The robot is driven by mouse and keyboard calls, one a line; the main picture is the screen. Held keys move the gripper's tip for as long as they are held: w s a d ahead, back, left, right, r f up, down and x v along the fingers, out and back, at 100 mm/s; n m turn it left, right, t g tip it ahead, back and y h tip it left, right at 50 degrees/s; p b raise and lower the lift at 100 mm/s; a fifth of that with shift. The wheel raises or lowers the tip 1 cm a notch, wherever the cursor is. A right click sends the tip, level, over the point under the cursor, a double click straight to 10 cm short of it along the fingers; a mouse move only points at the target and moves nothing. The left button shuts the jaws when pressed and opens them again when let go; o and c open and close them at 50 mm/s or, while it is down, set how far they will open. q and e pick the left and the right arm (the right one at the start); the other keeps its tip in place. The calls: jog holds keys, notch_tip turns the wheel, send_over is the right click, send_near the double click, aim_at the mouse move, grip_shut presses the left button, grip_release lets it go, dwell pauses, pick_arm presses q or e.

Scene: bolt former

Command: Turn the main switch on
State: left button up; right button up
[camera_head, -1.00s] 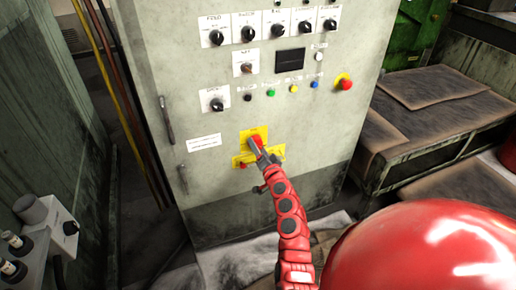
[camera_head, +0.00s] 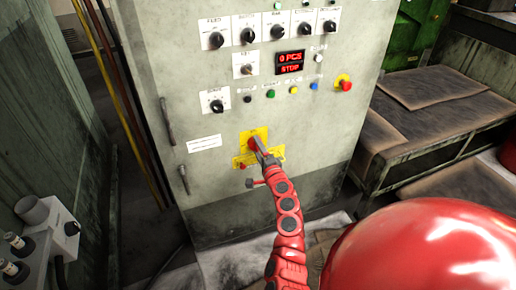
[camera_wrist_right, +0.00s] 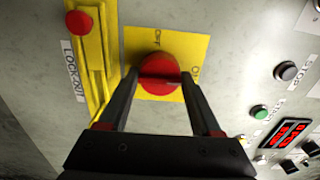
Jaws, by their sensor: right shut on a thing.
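The main switch is a red rotary knob (camera_wrist_right: 158,75) on a yellow plate (camera_wrist_right: 195,48) marked OFF and ON. It sits low on the grey cabinet front, where the yellow plate also shows in the head view (camera_head: 247,135). My right gripper (camera_wrist_right: 160,85) is shut on the knob, with one finger on each side of its grip bar. In the head view the right gripper (camera_head: 262,150) partly hides the knob. A small display (camera_head: 290,62) higher on the cabinet is lit red and reads "0 PCS STOP". My left gripper is not in view.
A yellow lockout bar (camera_wrist_right: 95,60) with a red button (camera_wrist_right: 79,22) sits beside the switch plate. Knobs, coloured buttons and a red emergency stop (camera_head: 344,83) are above. A metal bench (camera_head: 440,105) stands at right.

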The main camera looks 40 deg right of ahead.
dwell(0.5)
jog(key=o, duration=1.4)
jog(key=shift+c, duration=0.2)
jog(key=v, duration=1.7)
jog(key=shift+s+a, duration=0.15)
jog(key=shift+s, duration=0.05)
